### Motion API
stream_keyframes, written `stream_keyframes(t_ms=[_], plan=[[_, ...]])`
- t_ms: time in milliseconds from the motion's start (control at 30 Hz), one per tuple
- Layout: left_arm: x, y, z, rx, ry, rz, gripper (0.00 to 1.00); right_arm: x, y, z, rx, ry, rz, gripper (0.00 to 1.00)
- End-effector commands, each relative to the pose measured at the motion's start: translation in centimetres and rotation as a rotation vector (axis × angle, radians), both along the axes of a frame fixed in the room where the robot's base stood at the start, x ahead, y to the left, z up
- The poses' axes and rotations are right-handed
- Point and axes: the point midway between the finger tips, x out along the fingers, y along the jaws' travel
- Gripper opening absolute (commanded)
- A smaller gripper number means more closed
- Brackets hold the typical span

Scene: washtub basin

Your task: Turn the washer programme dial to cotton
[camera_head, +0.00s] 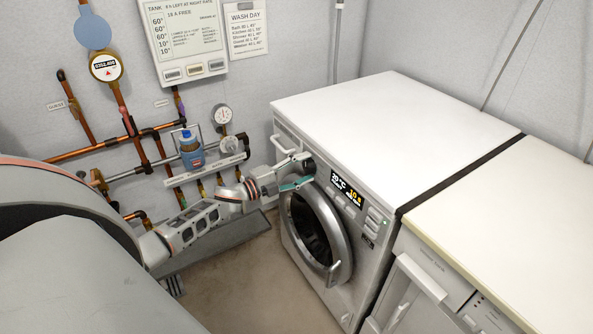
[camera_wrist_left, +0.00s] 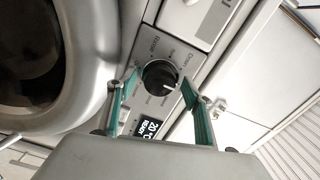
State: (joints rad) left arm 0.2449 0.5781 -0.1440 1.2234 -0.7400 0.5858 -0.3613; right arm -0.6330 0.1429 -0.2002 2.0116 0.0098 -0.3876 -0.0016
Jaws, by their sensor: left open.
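The washer (camera_head: 375,130) is white with a round metal-rimmed door (camera_head: 340,232) on its front. Its black programme dial (camera_head: 308,166) sits left of a lit display (camera_head: 347,190) reading 20 °C. In the left wrist view the dial (camera_wrist_left: 160,77) has printed labels around it, too small to read with certainty; its white mark points right. My left gripper (camera_head: 298,172) is at the dial. Its green-lined fingers (camera_wrist_left: 157,92) are open, one on each side of the dial; I cannot tell whether they touch it. My right gripper does not show.
A second white appliance (camera_head: 500,220) stands right of the washer. Both tops are clear.

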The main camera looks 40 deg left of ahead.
Motion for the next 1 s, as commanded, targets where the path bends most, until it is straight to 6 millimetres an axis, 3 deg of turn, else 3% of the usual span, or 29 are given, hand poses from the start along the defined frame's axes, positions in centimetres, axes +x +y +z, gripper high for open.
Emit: stream_keyframes(t_ms=[167, 600, 800, 1000], plan=[[-1.7, 0.8, -0.1, 0.002, 0.003, 0.0, 0.51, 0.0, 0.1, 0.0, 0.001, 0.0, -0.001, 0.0], [-9.0, 3.7, -0.1, 0.003, 0.003, 0.0, 0.51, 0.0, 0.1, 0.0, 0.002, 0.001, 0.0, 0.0], [-10.7, 4.4, 0.0, -0.001, 0.001, 0.0, 0.51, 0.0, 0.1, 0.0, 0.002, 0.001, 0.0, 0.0], [-11.0, 4.6, 0.0, 0.0, 0.0, 0.0, 0.51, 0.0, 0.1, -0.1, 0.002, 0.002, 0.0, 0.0]])
